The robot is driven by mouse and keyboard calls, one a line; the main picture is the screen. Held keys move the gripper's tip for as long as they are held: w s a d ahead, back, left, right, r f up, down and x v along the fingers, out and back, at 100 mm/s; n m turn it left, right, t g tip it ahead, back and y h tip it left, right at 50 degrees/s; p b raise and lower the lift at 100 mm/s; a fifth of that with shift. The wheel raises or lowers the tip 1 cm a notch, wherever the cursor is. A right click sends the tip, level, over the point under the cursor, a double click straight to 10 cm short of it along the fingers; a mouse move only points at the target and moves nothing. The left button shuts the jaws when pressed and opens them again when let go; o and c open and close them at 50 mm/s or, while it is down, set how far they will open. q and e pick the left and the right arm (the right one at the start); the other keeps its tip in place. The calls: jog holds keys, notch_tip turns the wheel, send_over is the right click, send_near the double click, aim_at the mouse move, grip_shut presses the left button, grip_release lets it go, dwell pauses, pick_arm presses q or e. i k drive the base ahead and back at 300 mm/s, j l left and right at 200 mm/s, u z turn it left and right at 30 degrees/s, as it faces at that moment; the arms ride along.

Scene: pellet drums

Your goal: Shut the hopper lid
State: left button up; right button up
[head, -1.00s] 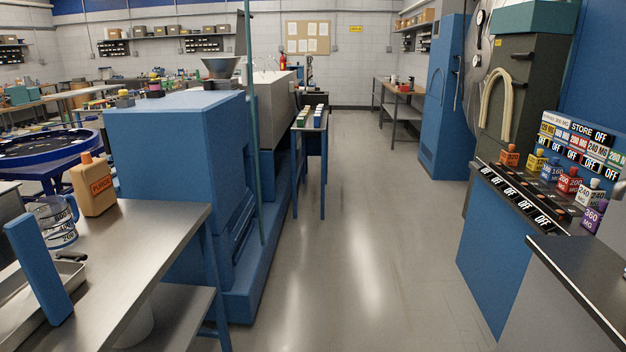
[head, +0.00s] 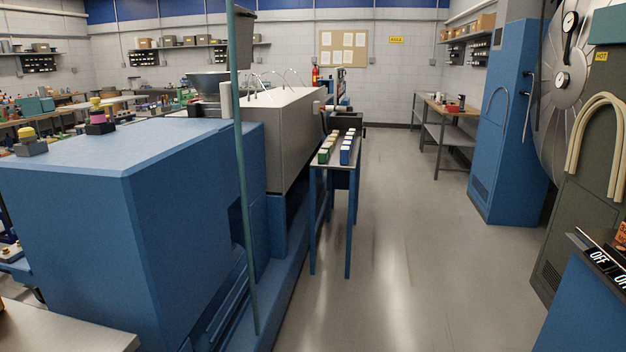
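The grey metal hopper (head: 208,83) stands behind the large blue machine housing (head: 190,190), left of the green upright pole (head: 243,200). Its upper rim shows, and its lower part is partly hidden by the housing. I cannot make out clearly which part is its lid or how the lid stands. A pale upright piece (head: 226,100) shows at the hopper's right side, beside the pole. Neither of my grippers shows in the head view.
A small blue-legged table (head: 318,180) with several small boxes stands right of the machine. The grey floor aisle (head: 400,240) is clear. Blue cabinet (head: 505,130) and dark green machine (head: 585,190) line the right. A metal bench corner (head: 60,330) is at lower left.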

aim_at(244, 20)
jog(key=i+l+u, duration=0.4)
jog(key=i, duration=0.2)
jog(key=i+l+u, duration=0.4)
jog(key=i, duration=0.15)
jog(key=i+u, duration=0.1)
jog(key=u, duration=0.65)
jog(key=i+l+u, duration=0.25)
jog(key=l+u, duration=0.2)
jog(key=i+l+u, duration=0.25)
jog(key=l, duration=0.2)
jog(key=l+u, duration=0.25)
jog(key=i+l, duration=0.05)
